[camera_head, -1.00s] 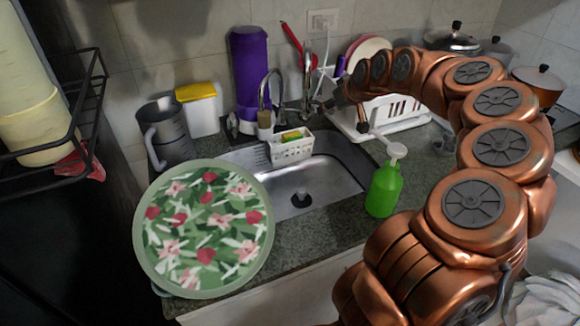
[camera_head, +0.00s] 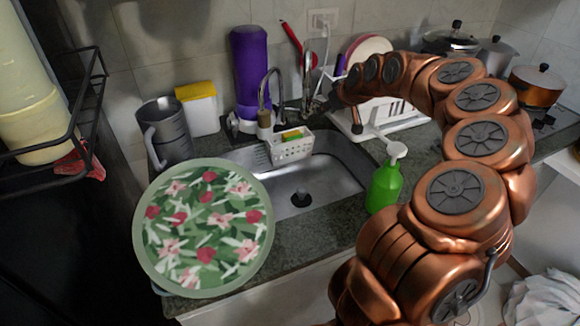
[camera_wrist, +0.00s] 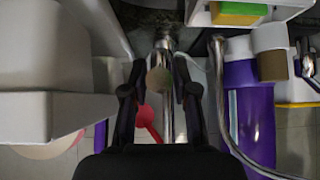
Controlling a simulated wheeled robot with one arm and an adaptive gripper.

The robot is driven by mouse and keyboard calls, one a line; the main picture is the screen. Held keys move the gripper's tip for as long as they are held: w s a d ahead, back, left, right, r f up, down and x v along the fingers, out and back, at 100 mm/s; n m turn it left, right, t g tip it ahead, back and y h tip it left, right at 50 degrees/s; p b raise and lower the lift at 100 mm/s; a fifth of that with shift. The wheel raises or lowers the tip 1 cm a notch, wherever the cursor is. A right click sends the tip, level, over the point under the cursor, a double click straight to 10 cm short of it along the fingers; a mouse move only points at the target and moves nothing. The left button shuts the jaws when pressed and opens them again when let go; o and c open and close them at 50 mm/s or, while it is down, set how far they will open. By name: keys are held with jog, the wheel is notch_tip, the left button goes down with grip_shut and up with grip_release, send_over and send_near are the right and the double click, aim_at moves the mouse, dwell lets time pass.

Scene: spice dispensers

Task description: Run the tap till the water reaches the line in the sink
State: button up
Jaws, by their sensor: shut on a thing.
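The steel sink (camera_head: 325,181) is set in the dark counter, with its drain (camera_head: 301,198) showing. I see no water standing in it and no line on its wall. The steel tap (camera_head: 306,80) rises behind the sink. My gripper (camera_head: 328,102) is at the tap, on its right side, small and partly hidden by my arm. In the wrist view my gripper's (camera_wrist: 159,90) two dark fingers stand on either side of the tap's (camera_wrist: 165,60) round end, shut on it. I cannot make out any flow.
A thin curved spout (camera_head: 264,88) and a purple bottle (camera_head: 250,75) stand left of the tap. A white caddy (camera_head: 291,151) sits at the sink's back edge. A green soap bottle (camera_head: 384,187) is right of the sink; a floral plate (camera_head: 205,230) is front left. A dish rack (camera_head: 400,118) stands behind.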

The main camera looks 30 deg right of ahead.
jog(key=shift+r, duration=0.15)
jog(key=shift+w+r+p, duration=0.25)
jog(key=shift+r+p, duration=0.2)
jog(key=shift+r, duration=0.55)
jog(key=shift+w+r+p, duration=0.4)
jog(key=shift+r+p, duration=0.05)
jog(key=shift+r, duration=0.25)
dwell(6.1)
